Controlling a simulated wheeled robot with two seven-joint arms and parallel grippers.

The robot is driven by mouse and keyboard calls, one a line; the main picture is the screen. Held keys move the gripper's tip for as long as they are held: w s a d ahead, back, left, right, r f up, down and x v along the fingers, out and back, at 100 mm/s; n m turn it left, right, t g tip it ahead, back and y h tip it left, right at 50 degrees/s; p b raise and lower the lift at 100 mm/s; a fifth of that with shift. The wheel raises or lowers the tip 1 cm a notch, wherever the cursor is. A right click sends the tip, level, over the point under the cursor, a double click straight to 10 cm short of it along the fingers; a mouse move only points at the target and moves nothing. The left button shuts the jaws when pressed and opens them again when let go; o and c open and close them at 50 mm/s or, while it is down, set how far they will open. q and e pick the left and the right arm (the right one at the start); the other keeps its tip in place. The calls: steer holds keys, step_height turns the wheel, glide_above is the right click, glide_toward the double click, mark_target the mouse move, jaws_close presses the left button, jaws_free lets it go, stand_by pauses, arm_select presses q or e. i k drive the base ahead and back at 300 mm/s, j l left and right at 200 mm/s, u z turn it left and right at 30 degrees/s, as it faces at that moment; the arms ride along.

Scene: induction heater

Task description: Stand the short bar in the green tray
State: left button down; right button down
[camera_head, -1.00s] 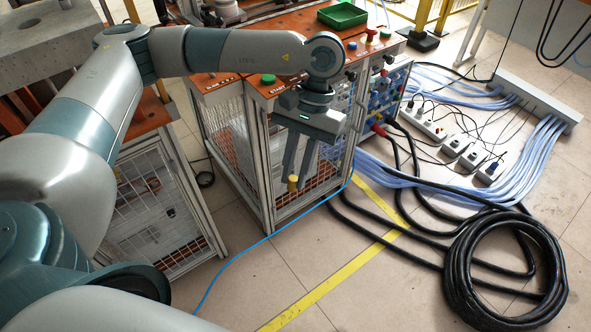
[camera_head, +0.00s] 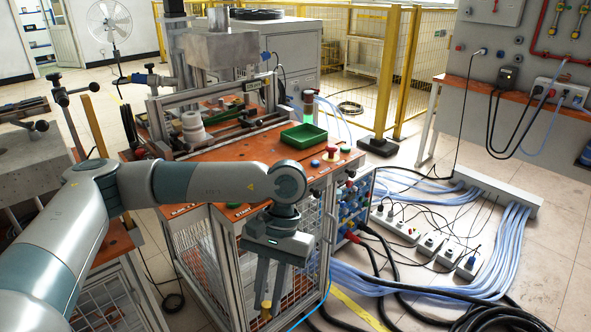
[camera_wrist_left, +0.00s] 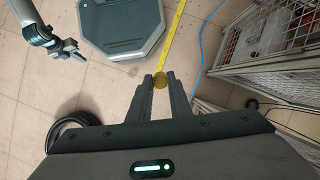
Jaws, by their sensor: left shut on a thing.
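The short bar is a small brass-yellow cylinder (camera_head: 266,309) held upright at the fingertips of my left gripper (camera_head: 266,296). The gripper is shut on it and points down in front of the bench's mesh side, below the bench top. In the left wrist view the bar's round end (camera_wrist_left: 160,80) shows between the two fingertips. The green tray (camera_head: 303,136) lies on the orange bench top, above and to the right of the gripper in the head view. My right gripper (camera_wrist_left: 70,47) shows small at the upper left of the wrist view, its fingers apart and empty.
The orange bench top (camera_head: 235,155) carries a press-like machine (camera_head: 215,100) at the back. Cables and power strips (camera_head: 440,245) cover the floor at right.

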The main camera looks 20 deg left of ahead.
mark_target(304, 139)
steer(key=i+l+u, duration=0.4)
steer(key=i+l, duration=0.55)
